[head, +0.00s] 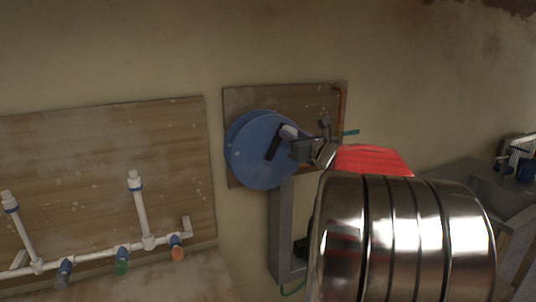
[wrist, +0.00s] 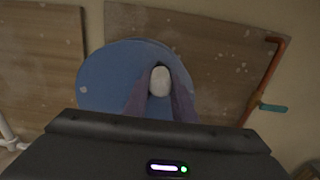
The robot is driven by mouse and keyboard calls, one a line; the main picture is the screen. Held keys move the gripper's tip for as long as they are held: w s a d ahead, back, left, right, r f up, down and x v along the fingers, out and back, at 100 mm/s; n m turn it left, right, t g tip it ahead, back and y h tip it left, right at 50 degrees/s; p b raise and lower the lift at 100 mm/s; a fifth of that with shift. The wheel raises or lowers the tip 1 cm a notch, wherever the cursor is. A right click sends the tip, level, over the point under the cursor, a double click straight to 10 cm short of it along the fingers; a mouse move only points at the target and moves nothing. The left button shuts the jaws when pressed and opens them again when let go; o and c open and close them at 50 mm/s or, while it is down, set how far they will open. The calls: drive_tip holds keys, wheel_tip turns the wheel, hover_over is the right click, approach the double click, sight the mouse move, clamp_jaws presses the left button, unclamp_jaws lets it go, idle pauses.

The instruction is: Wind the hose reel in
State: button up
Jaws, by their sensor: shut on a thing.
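The blue hose reel (head: 250,165) is mounted on a wooden board on the wall, in the middle of the head view. It also fills the centre of the wrist view (wrist: 105,85). A dark crank arm (head: 272,142) shows on its face. The pale crank handle (wrist: 160,80) stands between my two fingers in the wrist view. My gripper (head: 292,136) is shut on this handle, at the upper right of the reel's face. The fingers cover the handle's sides, and my gripper hides part of the reel's right side.
A copper pipe with a teal lever (wrist: 272,107) runs down the board's right side. A grey post (head: 281,235) stands below the reel, with green hose (head: 293,291) near its foot. White pipes with coloured valves (head: 122,262) are at left, a sink (head: 495,198) at right.

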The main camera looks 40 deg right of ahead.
drive_tip(key=shift+s+d+f, duration=0.25)
drive_tip(key=shift+d+f, duration=0.45)
drive_tip(key=shift+d, duration=0.1)
drive_tip(key=shift+s+d+f, duration=0.2)
drive_tip(key=shift+d+f, duration=0.5)
drive_tip(key=shift+d, duration=0.05)
drive_tip(key=f, duration=0.1)
drive_tip(key=d+f, duration=0.1)
drive_tip(key=f, duration=0.2)
drive_tip(key=shift+s+d+f, duration=0.25)
drive_tip(key=shift+d, duration=0.05)
